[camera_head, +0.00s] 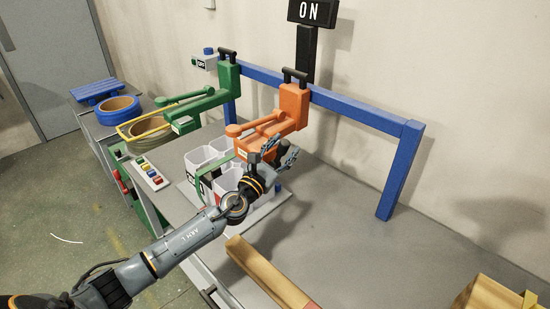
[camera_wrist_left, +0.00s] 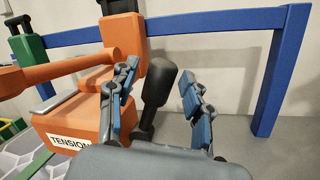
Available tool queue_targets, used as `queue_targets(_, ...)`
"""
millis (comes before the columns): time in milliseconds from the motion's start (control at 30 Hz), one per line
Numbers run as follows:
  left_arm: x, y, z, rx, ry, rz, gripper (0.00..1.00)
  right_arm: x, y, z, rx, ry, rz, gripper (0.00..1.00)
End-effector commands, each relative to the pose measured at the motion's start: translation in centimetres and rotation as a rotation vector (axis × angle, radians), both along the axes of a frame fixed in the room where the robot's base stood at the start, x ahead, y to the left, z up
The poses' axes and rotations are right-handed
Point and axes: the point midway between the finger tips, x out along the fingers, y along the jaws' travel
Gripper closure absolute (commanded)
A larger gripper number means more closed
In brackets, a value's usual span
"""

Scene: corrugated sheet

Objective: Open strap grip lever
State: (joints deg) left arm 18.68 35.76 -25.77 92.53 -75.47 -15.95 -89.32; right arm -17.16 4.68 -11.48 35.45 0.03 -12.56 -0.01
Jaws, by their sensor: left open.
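The orange strap tool (camera_head: 292,108) hangs from the blue frame. In the left wrist view its lower block (camera_wrist_left: 75,120) carries a label reading "TENSION". A black lever with a thick rounded handle (camera_wrist_left: 160,80) stands beside this block, tilted slightly. My left gripper (camera_head: 273,158) is open at the right side of the orange tool. In the wrist view the fingers of my left gripper (camera_wrist_left: 160,100) stand on either side of the black lever, with a visible gap on the right. Contact on the left cannot be told. The lever's base is partly hidden by the gripper. My right gripper is out of view.
A green tool (camera_head: 215,95) hangs left of the orange one. The blue frame (camera_head: 365,110) has a post at the right. White bins (camera_head: 205,155) stand under the tools. A wooden bar (camera_head: 262,270) lies at the front.

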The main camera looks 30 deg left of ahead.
Motion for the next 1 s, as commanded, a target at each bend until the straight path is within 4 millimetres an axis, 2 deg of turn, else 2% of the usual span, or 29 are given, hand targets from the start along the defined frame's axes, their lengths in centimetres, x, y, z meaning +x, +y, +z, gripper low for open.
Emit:
queue_targets(400,-7.5,1.0,-1.7,0.002,0.005,-0.001,0.50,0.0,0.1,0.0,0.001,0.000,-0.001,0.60)
queue_targets(533,-9.5,1.2,-2.0,0.002,0.004,-0.001,0.50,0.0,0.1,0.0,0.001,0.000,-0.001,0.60)
queue_targets(700,-10.9,1.4,-2.3,0.002,0.003,-0.002,0.50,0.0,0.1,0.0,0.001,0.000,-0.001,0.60)
queue_targets(1000,-11.3,1.5,-2.3,0.001,0.002,-0.001,0.50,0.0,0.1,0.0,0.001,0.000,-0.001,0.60)
